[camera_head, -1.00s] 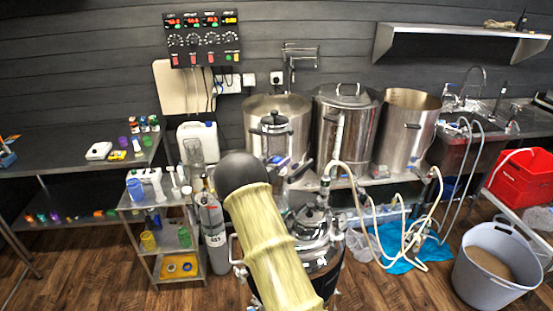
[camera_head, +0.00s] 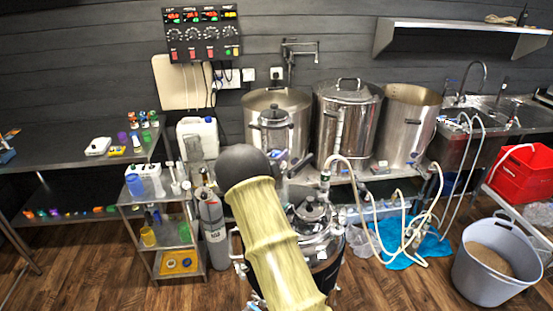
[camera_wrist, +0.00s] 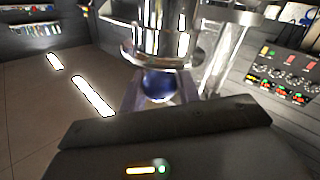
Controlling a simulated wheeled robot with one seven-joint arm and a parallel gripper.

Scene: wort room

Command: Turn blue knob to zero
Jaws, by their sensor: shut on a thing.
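A round, glossy blue knob (camera_wrist: 158,84) shows in the wrist view, against a shiny metal fitting (camera_wrist: 160,45). My gripper (camera_wrist: 160,91) has one finger on each side of the knob and is shut on it. The knob's markings and pointer cannot be made out. In the head view my arm covers the middle of the picture, and neither the gripper nor the held knob can be seen there.
Steel pots (camera_head: 347,118) stand on a bench at the back, with pale hoses (camera_head: 399,225) looping at right. A control panel (camera_head: 202,34) hangs on the wall. A small shelf cart (camera_head: 158,205) and a grey cylinder (camera_head: 213,230) stand left of my arm.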

